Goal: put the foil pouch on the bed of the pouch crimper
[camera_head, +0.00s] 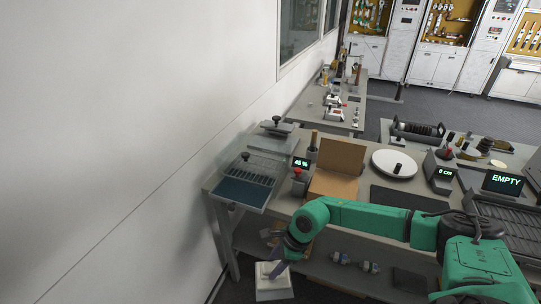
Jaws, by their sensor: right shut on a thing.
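My right gripper (281,262) hangs at the end of the green arm, in front of the bench's left part. It is shut on a thin purple-grey piece (276,270), apparently the foil pouch; its outline is small and partly hidden by the gripper. Just below is a pale block (273,290) with a raised square top. I cannot tell whether the piece touches that block. No label marks the pouch crimper, and I cannot tell for sure which device it is. My left gripper is not in view.
The bench (345,210) carries a glass-lidded tray (242,192), an open cardboard box (336,180), a white round plate (394,164) and a display reading EMPTY (503,182). A dark mat (400,198) is bare. A white wall (110,130) closes off the left.

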